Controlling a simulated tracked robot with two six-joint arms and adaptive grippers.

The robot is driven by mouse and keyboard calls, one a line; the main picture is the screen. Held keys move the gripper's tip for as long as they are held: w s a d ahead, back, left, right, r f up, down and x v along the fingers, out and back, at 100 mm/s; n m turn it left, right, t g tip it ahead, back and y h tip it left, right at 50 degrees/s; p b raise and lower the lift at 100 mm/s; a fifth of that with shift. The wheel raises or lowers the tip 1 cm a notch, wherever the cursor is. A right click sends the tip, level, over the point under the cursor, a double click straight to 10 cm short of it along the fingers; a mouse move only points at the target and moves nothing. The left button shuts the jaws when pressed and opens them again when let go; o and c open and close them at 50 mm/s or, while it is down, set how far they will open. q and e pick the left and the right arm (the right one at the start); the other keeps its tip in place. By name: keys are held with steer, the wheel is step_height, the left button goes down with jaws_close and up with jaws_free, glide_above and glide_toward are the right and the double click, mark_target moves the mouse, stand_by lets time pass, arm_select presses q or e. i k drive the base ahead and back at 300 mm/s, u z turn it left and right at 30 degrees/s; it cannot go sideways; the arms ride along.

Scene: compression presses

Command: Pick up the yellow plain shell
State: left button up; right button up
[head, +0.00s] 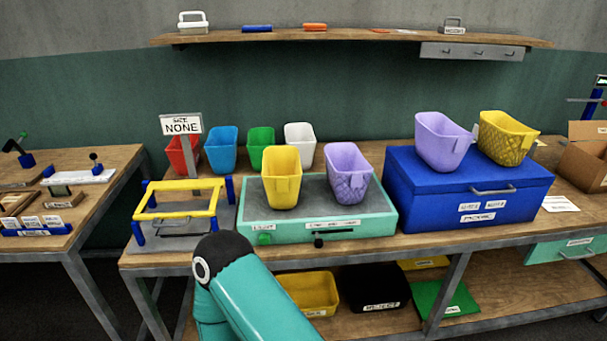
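A smooth yellow shell (282,165) stands upright on the grey top of the teal-framed unit (258,212), with a small tab on its front. A purple shell (347,158) with a quilted pattern stands to its right on the same top. On the blue box (425,190) stand a smooth purple shell (443,140) and a yellow shell (508,138) with a quilted pattern. Part of my teal arm shows at the bottom centre, in front of the bench. Neither of my grippers is in view.
Red (182,158), blue (221,150), green (261,147) and white (300,145) bins stand behind. A sign (181,125) reads NONE. A yellow-and-blue frame (182,210) stands left of the teal-framed unit. A shelf (350,37) hangs above. An open cardboard box (583,160) is at right.

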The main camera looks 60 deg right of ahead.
mark_target(282, 172)
steer(key=z, duration=0.45)
steer(key=i, duration=0.95)
steer(key=z, duration=0.75)
steer(key=k, duration=0.7)
steer(key=z, duration=0.2)
steer(key=i, duration=0.8)
steer(key=u, duration=0.1)
